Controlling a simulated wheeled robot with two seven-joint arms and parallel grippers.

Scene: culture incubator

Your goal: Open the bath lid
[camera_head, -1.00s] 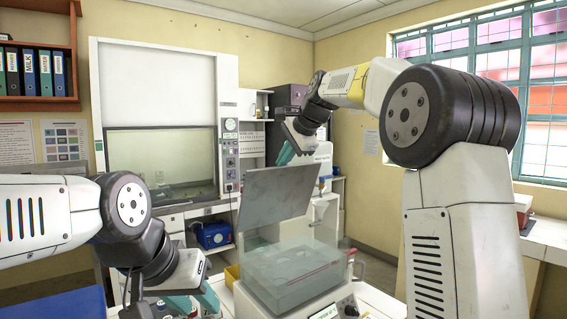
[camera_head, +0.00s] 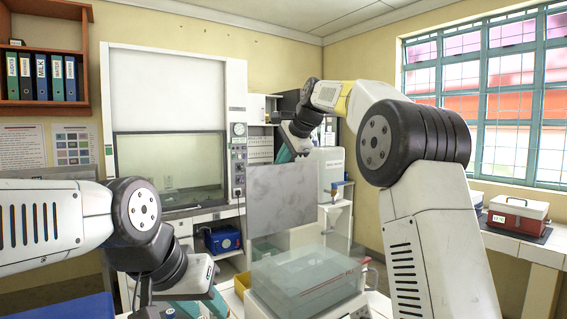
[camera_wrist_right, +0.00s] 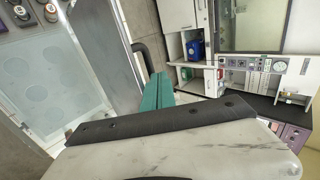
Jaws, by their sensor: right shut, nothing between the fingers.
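The bath (camera_head: 305,283) is a clear tank on a white base, low in the middle of the head view.
A fume cupboard (camera_head: 170,130) stands at the back left, with a blue box (camera_head: 222,239) on a shelf beside it. A red and white cool box (camera_head: 517,215) stands on the right bench. My right arm passes over the bath's right side.

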